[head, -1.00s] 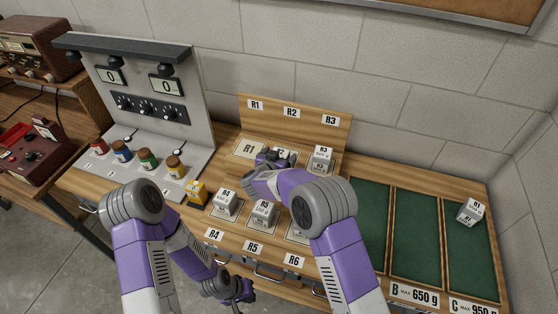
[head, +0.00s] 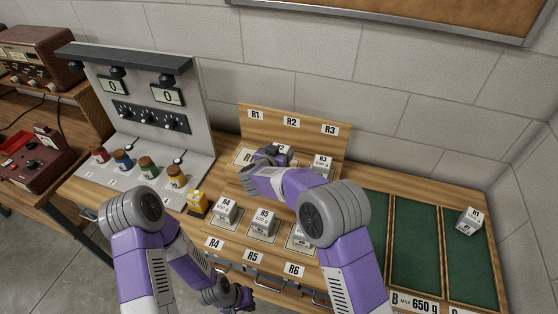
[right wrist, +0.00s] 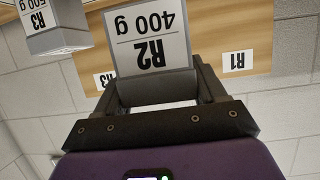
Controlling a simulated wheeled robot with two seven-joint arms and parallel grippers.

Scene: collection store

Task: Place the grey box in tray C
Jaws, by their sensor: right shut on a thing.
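The box labelled R2, 400 g (right wrist: 150,42), is pale grey and sits between the fingers of my right gripper (right wrist: 160,88) in the right wrist view. In the head view the right gripper (head: 268,156) is at the R2 place at the back of the rack, shut on that box, which is mostly hidden by the gripper and arm. I cannot tell whether the box is clear of the rack. Tray C (head: 466,265) is the green-lined tray at the far right, with box R1 (head: 469,221) in it. My left gripper (head: 240,298) hangs low before the bench; its jaws are unclear.
Box R3 (head: 321,166) stands right beside the right gripper. Boxes R4 (head: 226,210) and R5 (head: 263,221) stand in the front row, with another partly behind my arm. Tray B (head: 415,245) is empty. Jars and a yellow box (head: 197,202) are at left.

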